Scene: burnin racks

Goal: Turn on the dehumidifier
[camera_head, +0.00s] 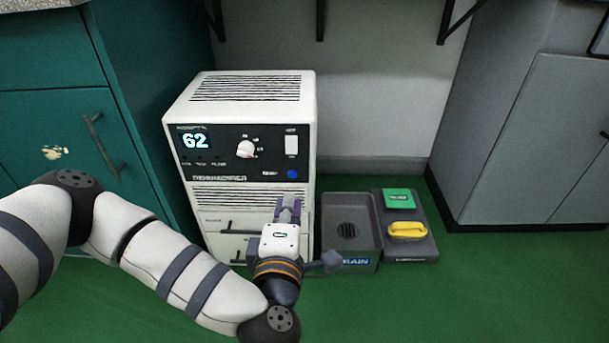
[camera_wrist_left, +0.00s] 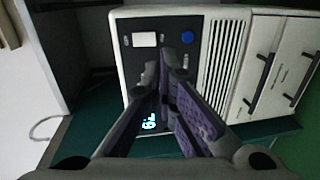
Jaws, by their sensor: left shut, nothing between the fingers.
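The white dehumidifier (camera_head: 250,187) stands on the green floor between the teal cabinet and the bare wall. Its dark panel shows a lit display (camera_head: 195,141) reading 62, a white knob (camera_head: 246,149), a white rocker switch (camera_head: 291,145) and a round blue button (camera_head: 292,174). In the left wrist view the switch (camera_wrist_left: 144,40) and blue button (camera_wrist_left: 187,37) lie beyond the fingertips; the fingers hide the knob area. My left gripper (camera_head: 289,204) is shut and empty, in front of the lower drawers, below the blue button. It also shows in the wrist view (camera_wrist_left: 164,62). My right gripper is out of view.
A grey drain tray (camera_head: 375,230) stands right of the dehumidifier. Beside it a dark base holds a green block (camera_head: 399,198) and a yellow handled piece (camera_head: 407,230). A teal cabinet (camera_head: 50,115) is at left, a grey cabinet (camera_head: 540,140) at right. Green floor at front right is clear.

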